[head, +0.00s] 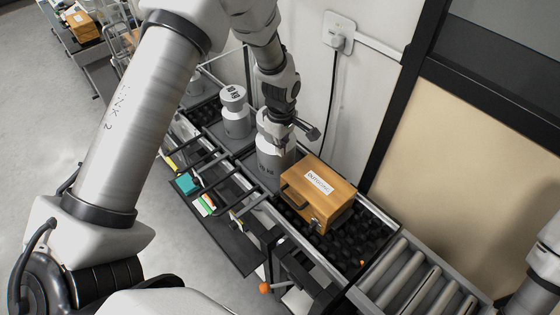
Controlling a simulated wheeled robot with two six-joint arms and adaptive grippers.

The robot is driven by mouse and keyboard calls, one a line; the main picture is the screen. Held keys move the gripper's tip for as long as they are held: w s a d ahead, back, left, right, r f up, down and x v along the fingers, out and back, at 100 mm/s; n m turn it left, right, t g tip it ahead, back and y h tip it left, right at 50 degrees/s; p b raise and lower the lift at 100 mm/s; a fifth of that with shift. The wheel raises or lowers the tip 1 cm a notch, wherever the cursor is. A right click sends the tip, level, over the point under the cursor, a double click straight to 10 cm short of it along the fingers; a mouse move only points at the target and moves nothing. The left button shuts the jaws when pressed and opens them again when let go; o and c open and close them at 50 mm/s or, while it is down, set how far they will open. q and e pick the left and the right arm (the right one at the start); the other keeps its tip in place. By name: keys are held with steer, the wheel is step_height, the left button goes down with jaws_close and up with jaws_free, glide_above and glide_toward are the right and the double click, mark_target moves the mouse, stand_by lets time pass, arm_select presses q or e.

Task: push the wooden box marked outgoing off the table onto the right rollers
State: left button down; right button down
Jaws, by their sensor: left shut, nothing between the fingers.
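The wooden box (335,206) has a white label that reads like "outgoing", a dark handle and a metal latch. It sits on the black studded table top (345,252), to the left of the grey rollers (418,280), with a stretch of bare table between them. My left gripper (312,132) is shut and empty. It is above and behind the box, over a grey metal weight (270,160), and looks apart from the box. My right gripper is out of view; only a pale arm part shows at the right edge.
A second grey weight (235,112) stands further back along the table line. A dark shelf (222,232) with small coloured items runs along the near side. An orange knob (265,287) sticks out below. A wall with a socket (338,40) bounds the far side.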

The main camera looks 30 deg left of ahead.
arm_select(q)
step_height(320, 180, down, 10)
steer(key=shift+r+p, duration=0.1)
steer(key=shift+p, duration=1.05)
